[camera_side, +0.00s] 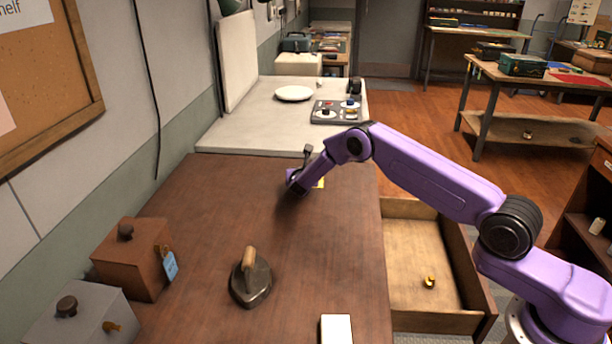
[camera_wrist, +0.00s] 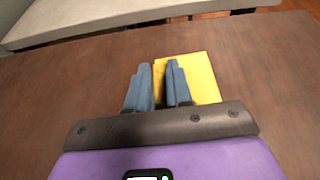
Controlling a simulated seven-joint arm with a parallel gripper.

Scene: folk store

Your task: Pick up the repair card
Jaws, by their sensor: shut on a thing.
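The repair card, a flat yellow piece, shows in the wrist view (camera_wrist: 204,80) on the dark wooden tabletop. Its left part lies between and behind the blue fingers of my gripper (camera_wrist: 159,68). The fingers are close together and shut on it near its left edge. In the side view my gripper (camera_side: 297,188) is low at the far part of the wooden table, and only a small yellow bit of the card (camera_side: 320,183) shows beside it. Whether the card is lifted off the table is hard to tell.
A flat iron (camera_side: 250,279), a brown box (camera_side: 134,261) with a blue tag and a grey box (camera_side: 82,315) stand nearer. A white block (camera_side: 336,329) is at the front. An open drawer (camera_side: 410,255) juts out right. A white counter (camera_side: 240,132) adjoins behind.

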